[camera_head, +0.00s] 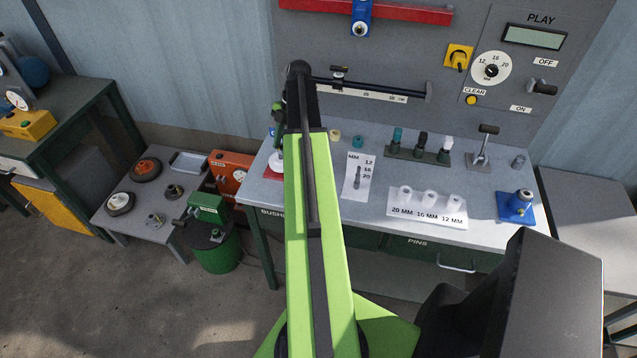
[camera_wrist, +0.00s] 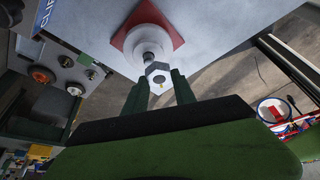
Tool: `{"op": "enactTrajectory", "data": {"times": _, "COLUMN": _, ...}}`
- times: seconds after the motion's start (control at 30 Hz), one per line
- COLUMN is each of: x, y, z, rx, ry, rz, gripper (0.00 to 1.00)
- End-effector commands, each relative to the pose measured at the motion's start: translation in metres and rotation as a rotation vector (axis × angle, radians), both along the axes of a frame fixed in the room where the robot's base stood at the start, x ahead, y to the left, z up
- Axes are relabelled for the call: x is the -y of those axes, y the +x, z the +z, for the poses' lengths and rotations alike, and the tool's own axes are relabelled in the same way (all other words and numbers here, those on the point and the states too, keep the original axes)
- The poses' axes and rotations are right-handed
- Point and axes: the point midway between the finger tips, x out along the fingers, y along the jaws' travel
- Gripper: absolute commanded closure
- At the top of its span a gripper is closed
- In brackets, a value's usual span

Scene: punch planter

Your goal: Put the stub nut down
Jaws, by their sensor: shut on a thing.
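The stub nut, a small grey hexagonal piece (camera_wrist: 157,69), shows between the dark green fingers of my gripper (camera_wrist: 159,84) in the wrist view. My gripper is shut on it. Just beyond the nut is a grey metal stub on a white round base (camera_wrist: 137,38), which lies on a red square (camera_wrist: 178,40). The nut overlaps the stub's end in the picture; I cannot tell whether they touch. In the head view my gripper (camera_head: 278,112) is above the left end of the bench, over the white base (camera_head: 275,162). The nut is not discernible there.
The grey bench (camera_head: 320,205) carries a white pin holder (camera_head: 427,208), a label card (camera_head: 358,177) and a blue fixture (camera_head: 516,206). A panel with a rail (camera_head: 375,88) rises behind. A low side table (camera_head: 150,205) with wheels and a green stand (camera_head: 212,215) are at left.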

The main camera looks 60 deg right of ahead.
Motion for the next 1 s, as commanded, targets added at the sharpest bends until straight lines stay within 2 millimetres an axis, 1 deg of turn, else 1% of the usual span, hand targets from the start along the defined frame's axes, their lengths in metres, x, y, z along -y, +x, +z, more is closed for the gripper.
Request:
{"op": "enactTrajectory", "data": {"times": 0.03, "x": -0.004, "y": -0.027, "z": 0.000, "rx": 0.002, "ry": 0.000, "rz": -0.133, "gripper": 1.00}}
{"op": "enactTrajectory", "data": {"times": 0.07, "x": -0.004, "y": -0.039, "z": 0.000, "rx": 0.002, "ry": -0.001, "rz": -0.221, "gripper": 1.00}}
{"op": "enactTrajectory", "data": {"times": 0.1, "x": -0.003, "y": -0.055, "z": 0.000, "rx": 0.002, "ry": -0.001, "rz": -0.344, "gripper": 1.00}}
{"op": "enactTrajectory", "data": {"times": 0.2, "x": -0.001, "y": -0.091, "z": 0.001, "rx": 0.003, "ry": 0.001, "rz": -0.637, "gripper": 1.00}}
{"op": "enactTrajectory", "data": {"times": 0.3, "x": 0.001, "y": -0.116, "z": 0.001, "rx": 0.006, "ry": 0.002, "rz": -0.862, "gripper": 1.00}}
{"op": "enactTrajectory", "data": {"times": 0.33, "x": 0.001, "y": -0.121, "z": 0.001, "rx": 0.006, "ry": 0.003, "rz": -0.910, "gripper": 1.00}}
{"op": "enactTrajectory", "data": {"times": 0.4, "x": 0.003, "y": -0.128, "z": 0.001, "rx": 0.006, "ry": 0.003, "rz": -0.992, "gripper": 1.00}}
{"op": "enactTrajectory", "data": {"times": 0.47, "x": 0.004, "y": -0.131, "z": 0.001, "rx": 0.005, "ry": 0.005, "rz": -1.027, "gripper": 1.00}}
{"op": "enactTrajectory", "data": {"times": 0.57, "x": 0.006, "y": -0.131, "z": 0.001, "rx": 0.005, "ry": 0.005, "rz": -1.041, "gripper": 1.00}}
{"op": "enactTrajectory", "data": {"times": 0.63, "x": 0.006, "y": -0.131, "z": -0.004, "rx": 0.005, "ry": 0.005, "rz": -1.039, "gripper": 1.00}}
{"op": "enactTrajectory", "data": {"times": 0.67, "x": 0.006, "y": -0.131, "z": -0.008, "rx": 0.004, "ry": 0.005, "rz": -1.038, "gripper": 1.00}}
{"op": "enactTrajectory", "data": {"times": 0.77, "x": 0.006, "y": -0.130, "z": -0.028, "rx": 0.004, "ry": 0.005, "rz": -1.036, "gripper": 1.00}}
{"op": "enactTrajectory", "data": {"times": 0.9, "x": 0.006, "y": -0.130, "z": -0.059, "rx": 0.004, "ry": 0.005, "rz": -1.035, "gripper": 1.00}}
{"op": "enactTrajectory", "data": {"times": 1.0, "x": 0.006, "y": -0.130, "z": -0.067, "rx": 0.004, "ry": 0.005, "rz": -1.034, "gripper": 1.00}}
